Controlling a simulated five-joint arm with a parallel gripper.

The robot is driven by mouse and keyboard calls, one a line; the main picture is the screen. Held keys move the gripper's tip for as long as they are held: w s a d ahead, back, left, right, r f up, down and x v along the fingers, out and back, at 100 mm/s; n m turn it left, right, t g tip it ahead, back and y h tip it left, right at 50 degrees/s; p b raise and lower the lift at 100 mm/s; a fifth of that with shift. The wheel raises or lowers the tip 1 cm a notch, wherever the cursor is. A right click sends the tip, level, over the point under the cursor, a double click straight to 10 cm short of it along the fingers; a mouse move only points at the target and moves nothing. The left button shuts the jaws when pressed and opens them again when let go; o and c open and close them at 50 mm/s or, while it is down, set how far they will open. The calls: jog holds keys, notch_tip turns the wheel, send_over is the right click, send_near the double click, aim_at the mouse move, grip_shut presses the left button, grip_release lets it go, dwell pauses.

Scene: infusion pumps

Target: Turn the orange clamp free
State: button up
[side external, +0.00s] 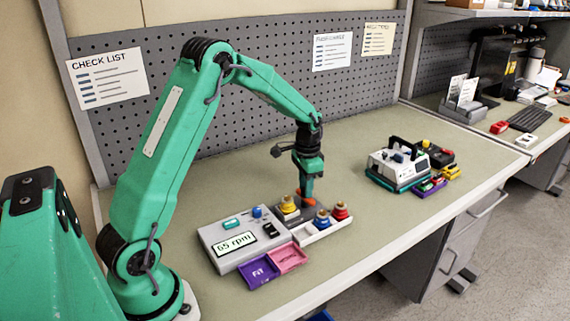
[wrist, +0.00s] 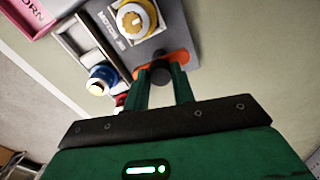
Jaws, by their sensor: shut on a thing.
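The orange clamp (wrist: 179,57) is a flat bar at the end of a dark grey motor block (wrist: 175,25), beside a yellow-ringed white knob (wrist: 137,18). In the side view the clamp (side external: 308,195) shows small under my gripper (side external: 306,188). In the wrist view my gripper (wrist: 162,76) has its green fingers closed in on the clamp's middle, around a dark round pivot. Both clamp ends stick out past the fingers. The fingers hide part of the clamp, so I cannot see the whole grip.
A grey pump box (side external: 234,238) reading 65 rpm stands left of the clamp. Purple (side external: 258,272) and pink (side external: 286,257) trays lie in front. Another device (side external: 398,167) stands right, with bare bench between.

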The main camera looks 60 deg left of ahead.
jog(key=o, duration=1)
jog(key=shift+r, duration=0.1)
jog(key=shift+r, duration=3.8)
